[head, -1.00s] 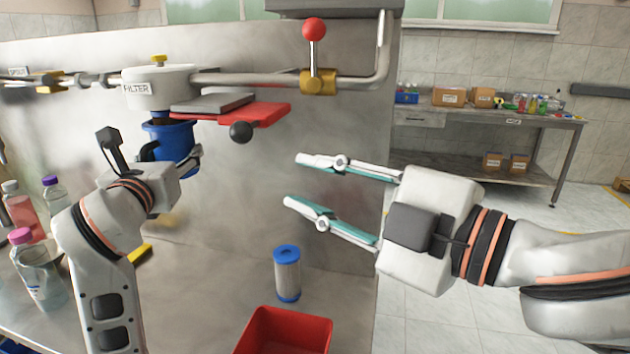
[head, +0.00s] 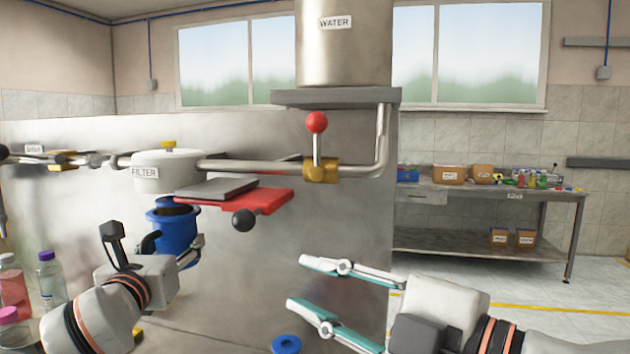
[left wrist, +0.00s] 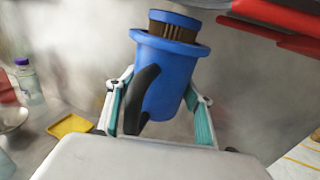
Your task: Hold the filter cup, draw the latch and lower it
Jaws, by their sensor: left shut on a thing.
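The blue filter cup (head: 178,238) hangs below the white filter housing (head: 165,172). My left gripper (head: 172,248) is shut on the cup, with a finger on either side. In the left wrist view the cup (left wrist: 168,80) has a black handle, and a brown cartridge with a blue cap (left wrist: 174,20) stands out of its top. A dark part of the cartridge shows between cup rim and housing. The red latch (head: 268,202) with its black ball knob (head: 243,221) sticks out to the right of the housing. My right gripper (head: 298,284) is open and empty, right of and below the latch.
A pipe with a red-knobbed valve (head: 317,123) runs from the housing to the water tank (head: 345,45). A blue-capped cartridge (head: 287,344) stands at the bottom edge. Bottles (head: 48,280) stand at the left. A steel panel (head: 350,215) is close behind.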

